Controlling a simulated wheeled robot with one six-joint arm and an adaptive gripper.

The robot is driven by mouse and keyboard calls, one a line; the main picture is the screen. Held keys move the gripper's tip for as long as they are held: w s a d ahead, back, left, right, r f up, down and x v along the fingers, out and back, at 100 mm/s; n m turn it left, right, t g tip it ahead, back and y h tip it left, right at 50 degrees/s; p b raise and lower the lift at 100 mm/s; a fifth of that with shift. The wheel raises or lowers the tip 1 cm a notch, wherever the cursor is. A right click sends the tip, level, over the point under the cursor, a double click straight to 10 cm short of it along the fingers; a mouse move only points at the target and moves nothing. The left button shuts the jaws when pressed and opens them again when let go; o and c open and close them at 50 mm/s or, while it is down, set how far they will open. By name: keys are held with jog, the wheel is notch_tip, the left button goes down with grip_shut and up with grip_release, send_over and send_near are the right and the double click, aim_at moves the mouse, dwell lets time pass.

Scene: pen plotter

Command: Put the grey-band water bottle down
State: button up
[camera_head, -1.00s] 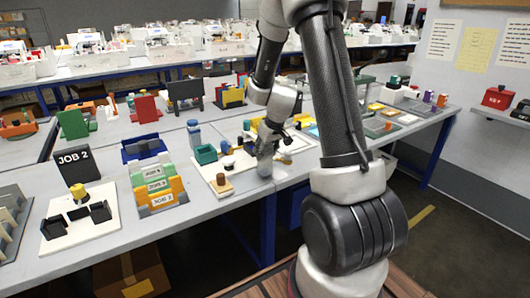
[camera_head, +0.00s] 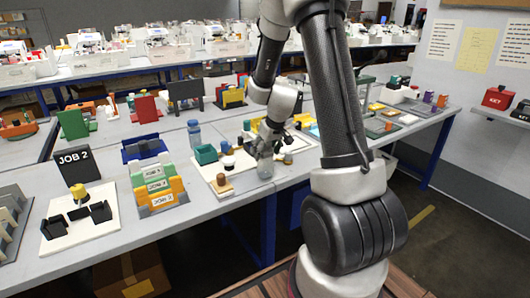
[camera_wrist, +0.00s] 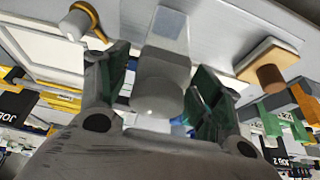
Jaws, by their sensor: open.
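The grey-band water bottle (camera_head: 265,171) stands upright near the front edge of the table, with its clear lower body showing below my gripper. In the wrist view the bottle (camera_wrist: 167,28) has a clear body, a grey band and a rounded grey cap. My gripper (camera_head: 268,148) is around the bottle's upper part. In the wrist view my gripper (camera_wrist: 162,75) has its fingers apart, one on each side of the bottle, with a visible gap on both sides. The bottle's base seems to rest on the table, though its contact is small in the head view.
A white board with a wooden peg (camera_head: 224,184) lies left of the bottle. A teal bin (camera_head: 205,154) and a blue bottle (camera_head: 194,135) stand farther back. The table's front edge is close by.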

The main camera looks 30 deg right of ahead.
jog(key=s+a+r, duration=0.2)
jog(key=s+r, duration=0.5)
jog(key=r, duration=0.2)
jog(key=s+a+r, duration=0.3)
jog(key=s+r, duration=0.4)
jog(key=r, duration=0.2)
jog(key=s+a+r, duration=0.1)
jog(key=s+r, duration=0.1)
jog(key=s, duration=0.6)
jog(key=s+a+r, duration=0.1)
jog(key=s+r, duration=0.1)
jog(key=s, duration=0.6)
jog(key=shift+s+g, duration=0.3)
jog(key=shift+s, duration=0.05)
